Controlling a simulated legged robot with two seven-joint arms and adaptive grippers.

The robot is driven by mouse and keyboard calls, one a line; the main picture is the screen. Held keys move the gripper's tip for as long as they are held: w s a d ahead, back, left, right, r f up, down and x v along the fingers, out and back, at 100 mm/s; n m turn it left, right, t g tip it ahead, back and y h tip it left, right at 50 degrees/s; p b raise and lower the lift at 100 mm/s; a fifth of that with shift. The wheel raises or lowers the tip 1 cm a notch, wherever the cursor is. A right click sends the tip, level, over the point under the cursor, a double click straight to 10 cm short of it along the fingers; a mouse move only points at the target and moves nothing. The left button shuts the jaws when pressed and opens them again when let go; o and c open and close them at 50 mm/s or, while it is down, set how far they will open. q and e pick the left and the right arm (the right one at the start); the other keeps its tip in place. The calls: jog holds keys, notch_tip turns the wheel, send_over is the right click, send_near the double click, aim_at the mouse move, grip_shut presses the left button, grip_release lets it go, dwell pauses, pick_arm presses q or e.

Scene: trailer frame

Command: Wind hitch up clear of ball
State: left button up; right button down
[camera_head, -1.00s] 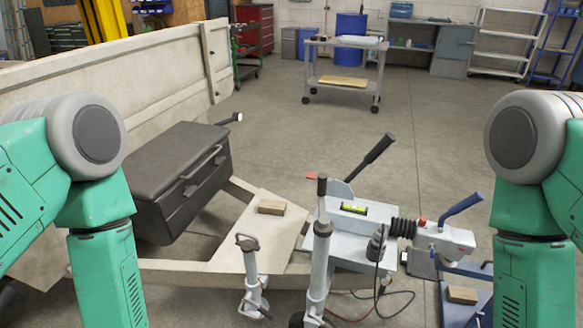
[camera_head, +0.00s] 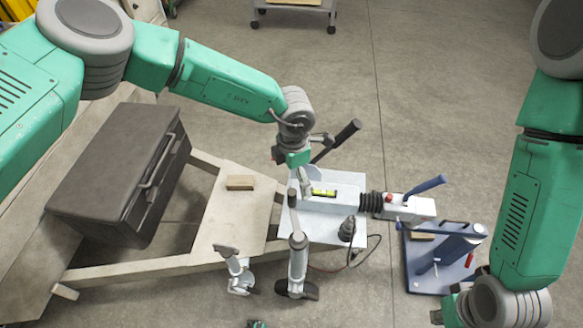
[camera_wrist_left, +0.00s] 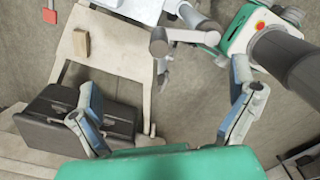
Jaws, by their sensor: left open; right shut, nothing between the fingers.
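The pale hitch coupler (camera_head: 408,208) with a blue lever sticks out at the right end of the trailer frame. It overlaps a blue stand (camera_head: 425,270) in my view. The ball itself is hidden, so I cannot tell the gap. A grey jack tube (camera_head: 298,262) stands upright at the frame's front, with its crank handle (camera_head: 293,196) on top. My left gripper (camera_head: 303,180) is open, just above and beside that crank handle. In the left wrist view the open fingers (camera_wrist_left: 165,75) hold nothing. My right gripper (camera_head: 440,316) is shut and empty at the bottom edge, partly cut off.
A black toolbox (camera_head: 110,175) sits on the frame at left. A wood block (camera_head: 240,183) lies on the frame's pale plate. A shorter clamp-like post (camera_head: 236,270) stands left of the jack.

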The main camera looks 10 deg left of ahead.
aim_at(291, 192)
pick_arm(q)
notch_tip(291, 192, down, 10)
jog(key=b, duration=0.7)
jog(key=shift+a, duration=0.1)
jog(key=shift+w+r, duration=0.1)
jog(key=shift+r, duration=0.15)
jog(key=c, duration=1.1)
grip_shut()
jog(key=shift+a, duration=0.1)
